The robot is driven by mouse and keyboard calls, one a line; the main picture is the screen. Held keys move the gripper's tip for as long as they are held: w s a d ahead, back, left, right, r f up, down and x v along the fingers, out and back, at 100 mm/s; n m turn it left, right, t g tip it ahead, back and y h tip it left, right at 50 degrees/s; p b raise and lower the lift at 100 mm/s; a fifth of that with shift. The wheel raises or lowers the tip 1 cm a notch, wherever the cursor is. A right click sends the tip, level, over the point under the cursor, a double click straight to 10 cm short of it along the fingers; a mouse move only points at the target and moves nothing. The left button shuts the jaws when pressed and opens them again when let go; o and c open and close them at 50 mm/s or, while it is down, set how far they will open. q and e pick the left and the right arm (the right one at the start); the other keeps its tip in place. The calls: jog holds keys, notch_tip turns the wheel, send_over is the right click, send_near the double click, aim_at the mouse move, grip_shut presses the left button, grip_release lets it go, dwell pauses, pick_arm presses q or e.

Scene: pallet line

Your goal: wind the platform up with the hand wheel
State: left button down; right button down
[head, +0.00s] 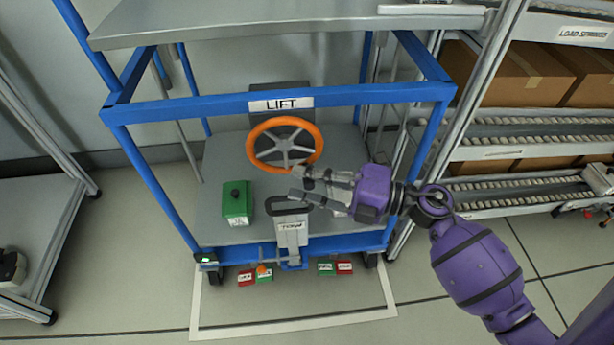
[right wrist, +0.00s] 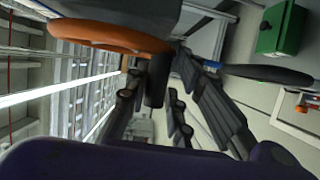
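The orange hand wheel (head: 285,152) with grey spokes sits below the LIFT label (head: 281,104) on the blue-framed cart. The grey platform (head: 250,25) is at the top of the head view. My right gripper (head: 299,184) is just below the wheel's lower right rim, its fingers pointing left. In the right wrist view the fingers (right wrist: 160,75) are spread with a gap between them, and the orange rim (right wrist: 105,36) passes near their tips. I see nothing held; whether a finger touches the rim I cannot tell. My left gripper is out of view.
A black-gripped TOW handle (head: 291,230) stands just below my right gripper. A green box (head: 237,203) with a black knob sits on the lower deck. Red and green pedals (head: 247,278) are at the floor. A roller rack with cartons (head: 520,75) stands at right.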

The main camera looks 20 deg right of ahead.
jog(key=shift+r, duration=0.1)
jog(key=shift+w+a+t+y, duration=0.1)
jog(key=shift+a+t+y, duration=0.1)
jog(key=shift+t+y, duration=0.15)
jog(key=c, duration=1.6)
grip_release()
jog(key=shift+c, duration=0.2)
jog(key=v, duration=1.2)
jog(key=shift+d, duration=0.1)
